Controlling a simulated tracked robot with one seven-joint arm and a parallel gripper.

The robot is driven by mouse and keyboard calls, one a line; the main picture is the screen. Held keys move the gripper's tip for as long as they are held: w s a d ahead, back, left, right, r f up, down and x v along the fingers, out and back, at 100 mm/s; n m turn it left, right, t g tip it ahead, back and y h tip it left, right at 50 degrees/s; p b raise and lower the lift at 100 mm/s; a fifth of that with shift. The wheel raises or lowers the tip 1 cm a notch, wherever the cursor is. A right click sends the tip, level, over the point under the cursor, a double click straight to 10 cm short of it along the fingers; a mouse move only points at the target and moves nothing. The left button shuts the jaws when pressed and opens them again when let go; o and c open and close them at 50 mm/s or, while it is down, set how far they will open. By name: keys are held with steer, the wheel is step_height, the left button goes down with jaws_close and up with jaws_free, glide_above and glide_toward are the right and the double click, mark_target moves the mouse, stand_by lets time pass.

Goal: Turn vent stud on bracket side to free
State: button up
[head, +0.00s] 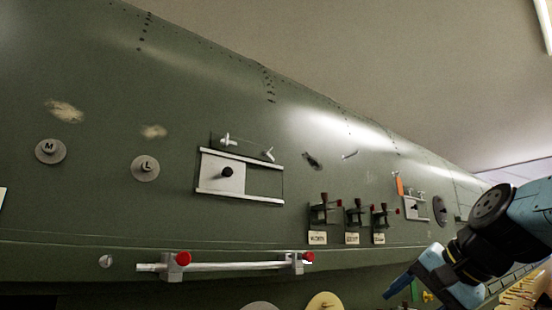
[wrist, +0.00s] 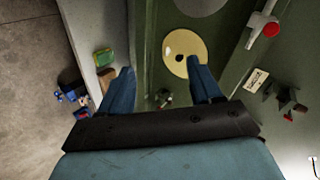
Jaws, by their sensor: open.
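The green fuselage side (head: 100,210) fills the head view. A silver-framed sliding panel (head: 225,174) with a black knob is at its middle, with two pale wing-like studs (head: 228,140) (head: 268,154) above it. A smaller silver plate (head: 411,208) with small fittings is farther right. No label shows which stud is the vent stud. My gripper (wrist: 163,85) is open and empty in the wrist view. A small dark fitting (wrist: 163,98) appears between its fingers; its depth is unclear. A yellow disc (wrist: 176,58) with a hole is just beyond. In the head view my gripper is at lower right, away from the panel.
A silver rail (head: 225,266) with red knobs runs below. Discs M (head: 50,151) and L (head: 145,168) are at left. A grey ledge (wrist: 95,45) holds small coloured items; open floor (wrist: 35,80) lies beyond.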

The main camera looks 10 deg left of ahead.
steer(key=w+a+r+m+y, duration=0.2)
steer(key=w+a+r+y, duration=0.15)
steer(key=r, duration=0.45)
steer(key=w+a+r+m+y, duration=0.1)
steer(key=w+a+r+y, duration=0.15)
steer(key=a+r, duration=0.4)
steer(key=m+y, duration=0.4)
steer(key=y, duration=0.1)
glide_toward(271, 155)
steer(key=x, duration=0.2)
steer(key=s+x, duration=0.1)
steer(key=x, duration=0.4)
steer(key=shift+s+a+r, duration=0.25)
steer(key=shift+a, duration=0.05)
steer(key=c, duration=1)
steer(key=shift+a, duration=0.1)
steer(key=shift+c, duration=0.2)
